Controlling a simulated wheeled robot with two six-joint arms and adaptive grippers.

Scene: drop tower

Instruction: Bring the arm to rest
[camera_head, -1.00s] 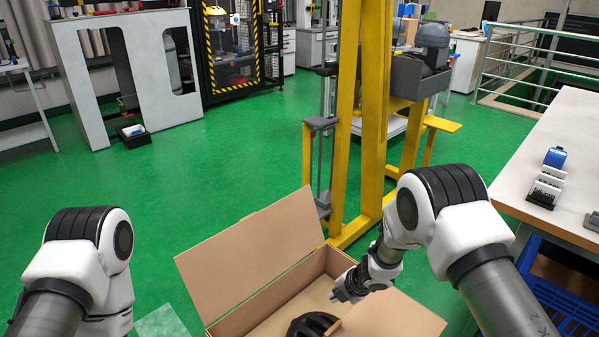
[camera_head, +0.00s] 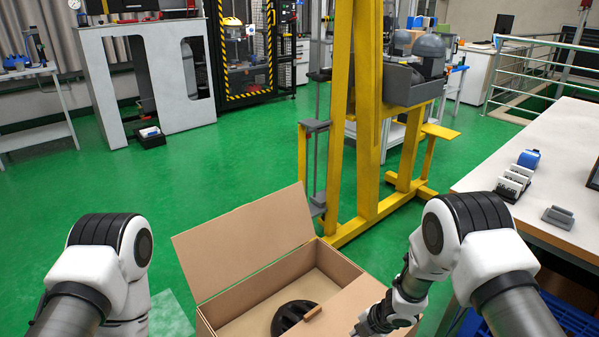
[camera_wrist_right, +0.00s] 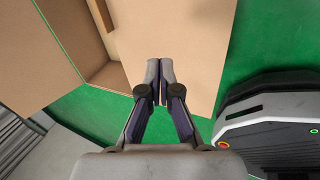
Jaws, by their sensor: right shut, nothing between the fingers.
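My right arm (camera_head: 455,240) comes in from the right in the head view. Its gripper (camera_head: 362,329) is low, by the right front flap of the open cardboard box (camera_head: 355,270). In the right wrist view the two fingers (camera_wrist_right: 160,72) are together and empty, seen against the box's tan cardboard flap (camera_wrist_right: 190,30). Whether they touch the flap cannot be told. My left arm (camera_head: 105,260) shows at the lower left in the head view, and its gripper is out of frame.
A black rounded object (camera_head: 290,316), like a helmet, lies in the box. The yellow tower frame (camera_head: 368,130) stands behind the box. A white table (camera_head: 560,170) with small items (camera_head: 513,183) is at the right. Green floor is clear at the left.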

